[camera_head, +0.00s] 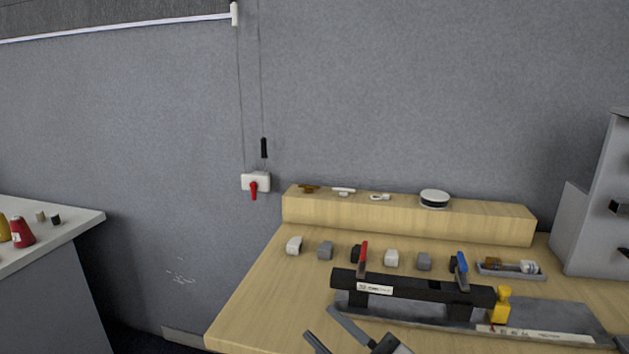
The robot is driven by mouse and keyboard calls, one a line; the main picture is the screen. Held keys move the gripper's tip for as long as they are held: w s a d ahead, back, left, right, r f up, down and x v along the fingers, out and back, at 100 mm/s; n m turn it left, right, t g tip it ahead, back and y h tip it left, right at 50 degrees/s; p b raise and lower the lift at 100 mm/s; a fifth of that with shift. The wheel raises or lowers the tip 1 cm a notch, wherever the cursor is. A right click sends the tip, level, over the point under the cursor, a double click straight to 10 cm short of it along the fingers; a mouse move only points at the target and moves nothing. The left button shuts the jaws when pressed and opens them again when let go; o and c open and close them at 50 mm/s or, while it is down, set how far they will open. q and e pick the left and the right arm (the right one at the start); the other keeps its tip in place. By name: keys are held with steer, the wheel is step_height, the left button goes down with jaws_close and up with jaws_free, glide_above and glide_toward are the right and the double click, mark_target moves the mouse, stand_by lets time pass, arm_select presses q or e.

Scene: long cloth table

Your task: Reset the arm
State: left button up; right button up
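My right gripper (319,322) shows at the bottom edge, in front of the wooden workbench (253,303). Its two dark fingers point up and left and stand apart, with nothing seen between them. The rest of this arm is cut off by the bottom edge. My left gripper is not in view. The gripper is just in front of a black bar fixture (412,286) on a grey base plate (545,316). I cannot tell the exact gap between them.
A red-handled clamp (363,257), a blue-handled clamp (462,268) and a yellow part (501,305) stand at the fixture. Several small blocks line up behind it. A raised wooden shelf (410,217) and a grey cabinet (597,215) bound the bench. A white table (75,219) stands left.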

steer(key=s+d+f+m+g+h, duration=0.1)
steer(key=s+d+f+m+h, duration=0.3)
steer(key=f, duration=0.4)
steer(key=s+d+f+m+g+h, duration=0.1)
steer(key=s+d+f+m+h, duration=0.3)
steer(key=f, duration=0.4)
steer(key=s+d+f+m+g+h, duration=0.2)
steer(key=s+d+f+m+h, duration=0.2)
steer(key=f, duration=0.5)
steer(key=s+m+h, duration=0.2)
steer(key=s, duration=0.1)
steer(key=shift+s+d+m, duration=0.2)
steer(key=shift+m, duration=0.2)
